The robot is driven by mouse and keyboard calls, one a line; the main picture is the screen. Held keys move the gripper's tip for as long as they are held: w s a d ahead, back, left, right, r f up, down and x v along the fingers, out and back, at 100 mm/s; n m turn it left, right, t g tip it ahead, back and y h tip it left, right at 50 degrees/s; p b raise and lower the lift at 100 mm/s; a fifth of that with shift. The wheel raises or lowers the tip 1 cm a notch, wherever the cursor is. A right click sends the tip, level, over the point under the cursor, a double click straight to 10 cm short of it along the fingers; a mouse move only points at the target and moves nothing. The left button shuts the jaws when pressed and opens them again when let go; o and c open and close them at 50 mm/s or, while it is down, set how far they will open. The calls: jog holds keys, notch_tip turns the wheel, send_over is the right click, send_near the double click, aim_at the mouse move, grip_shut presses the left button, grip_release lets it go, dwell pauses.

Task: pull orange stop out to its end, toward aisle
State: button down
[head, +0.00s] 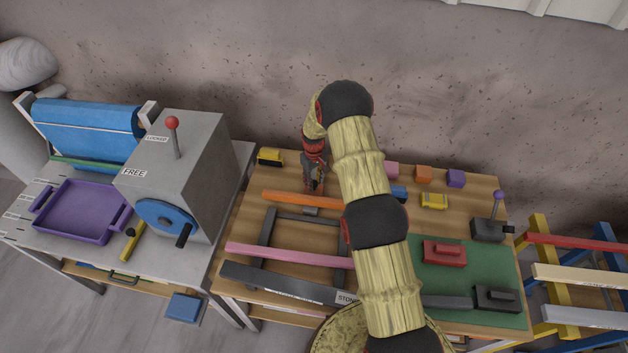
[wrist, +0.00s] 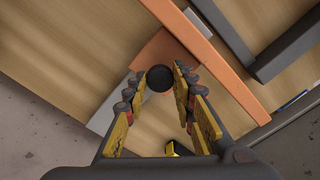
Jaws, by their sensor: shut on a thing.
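The orange stop (head: 300,199) is a long orange bar lying left to right across the back of a dark frame on the wooden bench. In the wrist view the orange bar (wrist: 222,72) runs diagonally, with a flat orange piece beside it and a round black knob (wrist: 160,79) over that piece. My gripper (head: 315,184) points down just behind the bar. In the wrist view its fingers stand either side of the knob and are shut on it. My arm hides the bar's right part in the head view.
A pink bar (head: 285,256) and a dark labelled bar (head: 280,283) lie nearer the front. A yellow toy car (head: 270,157) stands left of my gripper; small blocks and another yellow car (head: 434,201) are to the right. A grey machine (head: 183,165) stands at left.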

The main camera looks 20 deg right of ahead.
jog(key=s+a, duration=0.7)
jog(key=s, duration=0.4)
jog(key=shift+s+a+b, duration=0.2)
jog(key=shift+a+b, duration=0.1)
jog(key=shift+b, duration=0.1)
jog(key=c, duration=1.6)
grip_release()
jog(key=shift+s+a, duration=0.1)
jog(key=shift+a, duration=0.05)
jog(key=shift+o, duration=0.7)
notch_tip(320, 180, up, 12)
